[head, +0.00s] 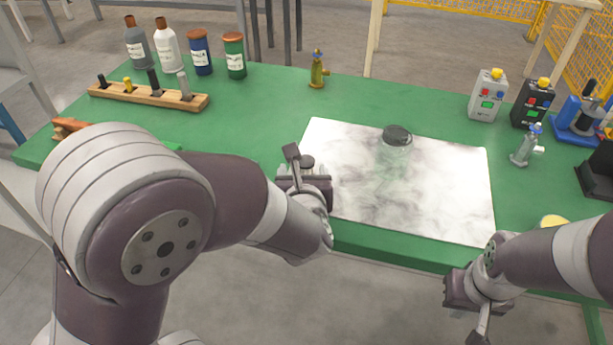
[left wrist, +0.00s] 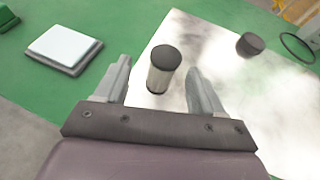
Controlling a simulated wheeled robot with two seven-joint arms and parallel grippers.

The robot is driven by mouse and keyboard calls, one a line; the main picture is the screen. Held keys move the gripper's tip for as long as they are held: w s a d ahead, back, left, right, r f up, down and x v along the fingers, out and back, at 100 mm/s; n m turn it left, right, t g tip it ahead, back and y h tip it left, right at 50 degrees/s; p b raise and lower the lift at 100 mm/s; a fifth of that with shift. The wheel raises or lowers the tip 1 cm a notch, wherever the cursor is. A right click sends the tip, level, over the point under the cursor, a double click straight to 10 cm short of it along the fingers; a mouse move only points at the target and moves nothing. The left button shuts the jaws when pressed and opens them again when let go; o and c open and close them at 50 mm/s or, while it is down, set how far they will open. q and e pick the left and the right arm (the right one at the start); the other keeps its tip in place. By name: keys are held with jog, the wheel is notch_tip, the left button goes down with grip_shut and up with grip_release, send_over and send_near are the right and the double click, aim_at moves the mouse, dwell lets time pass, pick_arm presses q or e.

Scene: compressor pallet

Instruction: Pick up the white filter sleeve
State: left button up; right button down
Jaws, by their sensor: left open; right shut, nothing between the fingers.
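A short upright cylinder with a dark top and pale body (left wrist: 159,76) stands on the white marbled sheet in the left wrist view. It fits the white filter sleeve, though its body looks more grey-beige than white. My left gripper (left wrist: 158,68) is open, with one finger on either side of it in the picture. I cannot tell how deep the fingers reach around it. In the head view only a dark top (head: 307,162) shows behind my left gripper (head: 302,170); the rest is hidden. My right gripper (head: 481,318) is shut and empty in front of the table's edge.
A white block on a dark base (left wrist: 65,46) lies on the green table. Bottles (head: 200,52) and a wooden rack (head: 140,96) stand back left; devices (head: 488,95) stand back right.

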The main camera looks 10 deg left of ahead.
aim_at(306, 162)
pick_arm(q)
jog(key=x, duration=0.6)
jog(key=shift+w+d+f, duration=0.2)
jog(key=shift+w+d, duration=0.05)
jog(key=shift+s, duration=0.1)
jog(key=shift+c, duration=1)
jog(key=c, duration=0.8)
jog(key=shift+c, duration=0.2)
jog(key=shift+r, duration=0.1)
